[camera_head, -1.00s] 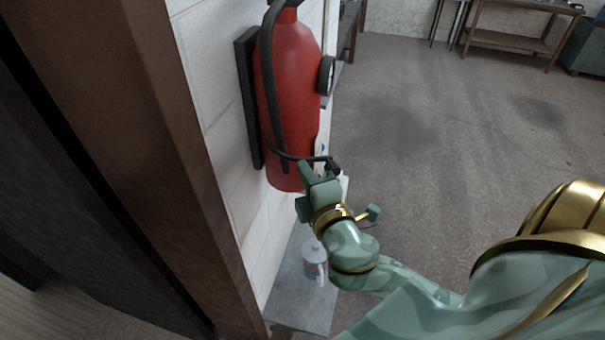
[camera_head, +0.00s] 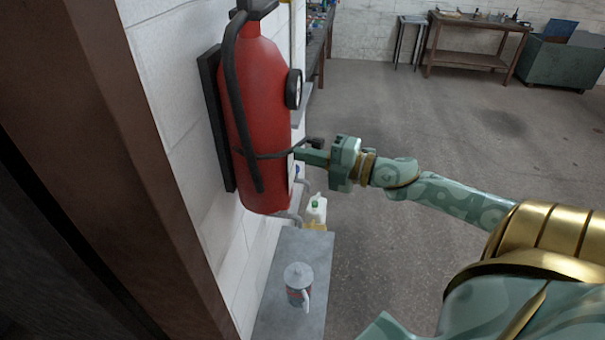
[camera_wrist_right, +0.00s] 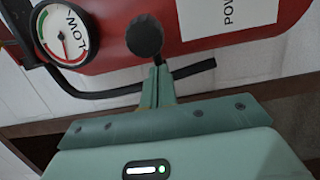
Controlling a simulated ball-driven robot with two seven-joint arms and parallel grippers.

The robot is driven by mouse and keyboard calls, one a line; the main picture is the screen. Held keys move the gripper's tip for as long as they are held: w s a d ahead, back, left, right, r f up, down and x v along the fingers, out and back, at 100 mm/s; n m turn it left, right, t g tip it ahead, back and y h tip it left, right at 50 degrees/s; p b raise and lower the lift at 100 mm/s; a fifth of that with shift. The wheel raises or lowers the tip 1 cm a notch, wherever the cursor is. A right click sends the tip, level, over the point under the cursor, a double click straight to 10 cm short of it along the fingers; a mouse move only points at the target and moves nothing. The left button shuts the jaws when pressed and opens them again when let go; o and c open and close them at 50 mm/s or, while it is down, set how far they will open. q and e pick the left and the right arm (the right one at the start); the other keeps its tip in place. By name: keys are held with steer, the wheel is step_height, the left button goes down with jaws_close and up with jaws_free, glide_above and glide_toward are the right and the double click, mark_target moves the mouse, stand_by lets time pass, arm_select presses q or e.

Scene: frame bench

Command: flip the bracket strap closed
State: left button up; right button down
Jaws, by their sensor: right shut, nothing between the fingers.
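The red fire extinguisher (camera_head: 262,110) hangs upright on a black wall bracket (camera_head: 212,110). The black bracket strap (camera_head: 262,155) crosses its lower body, and a black knob (camera_head: 316,142) sticks out at the right side. I cannot tell whether the strap is latched. My right gripper (camera_head: 300,156) is shut and empty, its fingertips close beside the strap and just below the knob. My left gripper is out of view.
A gauge (camera_head: 293,89) projects from the extinguisher's right side. A brown post (camera_head: 130,180) stands at left. Open floor lies to the right.

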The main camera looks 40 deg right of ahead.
mark_target(305, 144)
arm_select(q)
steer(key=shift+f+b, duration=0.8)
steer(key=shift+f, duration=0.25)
arm_select(e)
steer(key=shift+w+d, duration=0.7)
steer(key=shift+w, duration=0.2)
steer(key=shift+w+d, duration=0.65)
steer(key=shift+w, duration=0.25)
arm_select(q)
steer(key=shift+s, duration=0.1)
arm_select(e)
steer(key=shift+f, duration=0.1)
